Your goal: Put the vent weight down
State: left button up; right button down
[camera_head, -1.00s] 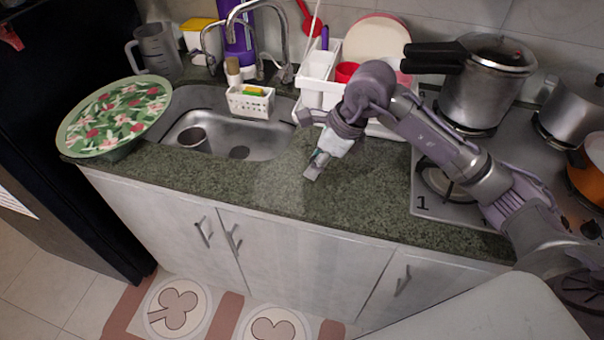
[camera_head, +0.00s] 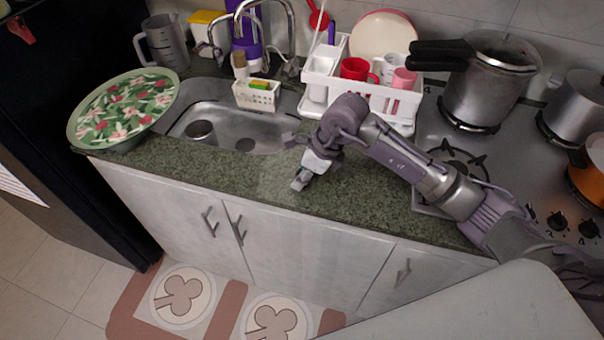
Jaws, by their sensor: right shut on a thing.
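My right gripper (camera_head: 301,181) is low over the green counter (camera_head: 360,205), in front of the sink's right end, with its fingertips pointing down. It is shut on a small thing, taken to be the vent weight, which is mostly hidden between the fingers. I cannot tell whether the fingertips or the weight touch the counter. The pressure cooker (camera_head: 490,85) stands on the stove at the back right with its lid on. My left gripper is not in view.
The sink (camera_head: 262,128) lies left of my gripper. A white dish rack (camera_head: 380,100) with cups stands behind my arm. A floral tray (camera_head: 125,108) is at the far left. The stove (camera_head: 430,185) is at right. Counter between gripper and stove is clear.

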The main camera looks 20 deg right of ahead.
jog(key=c, duration=0.9)
grip_release()
jog(key=shift+r+p, duration=0.15)
jog(key=shift+p, duration=0.15)
jog(key=shift+d+r, duration=0.15)
jog(key=shift+r, duration=0.1)
jog(key=b+v, duration=0.2)
jog(key=v, duration=0.9)
jog(key=shift+s, duration=0.2)
jog(key=shift+r, duration=0.15)
